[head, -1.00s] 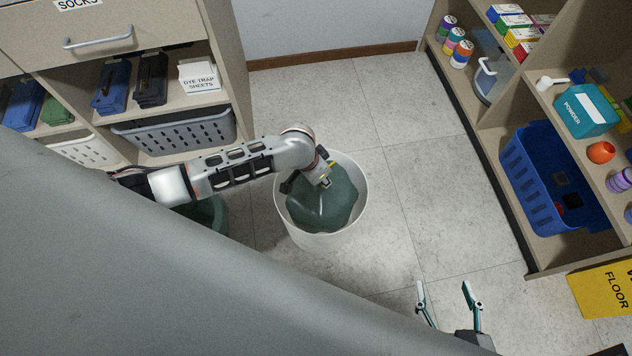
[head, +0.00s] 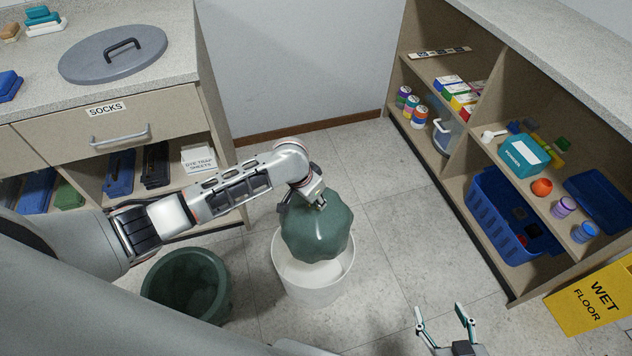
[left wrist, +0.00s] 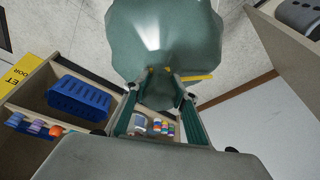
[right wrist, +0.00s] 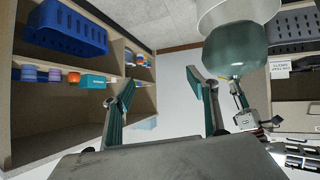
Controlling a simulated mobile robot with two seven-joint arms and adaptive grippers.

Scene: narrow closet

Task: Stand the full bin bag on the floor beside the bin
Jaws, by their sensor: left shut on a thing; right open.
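The full bin bag (head: 318,230) is dark green and bulging. It hangs upright from my left gripper (head: 316,200), which is shut on its gathered neck. The bag is largely above the rim of the white bin (head: 283,272); whether its bottom is fully clear of the rim, I cannot tell. In the left wrist view the bag (left wrist: 165,40) fills the upper middle, its neck between the fingers. The right wrist view also shows the bag (right wrist: 235,50) against the white bin. My right gripper (head: 442,318) is open and empty, at the lower right of the head view.
A dark green empty tub (head: 187,285) stands on the floor left of the white bin. Shelves with a blue basket (head: 490,215) line the right side. A yellow wet floor sign (head: 595,297) stands at the lower right. The floor right of the bin (head: 410,230) is clear.

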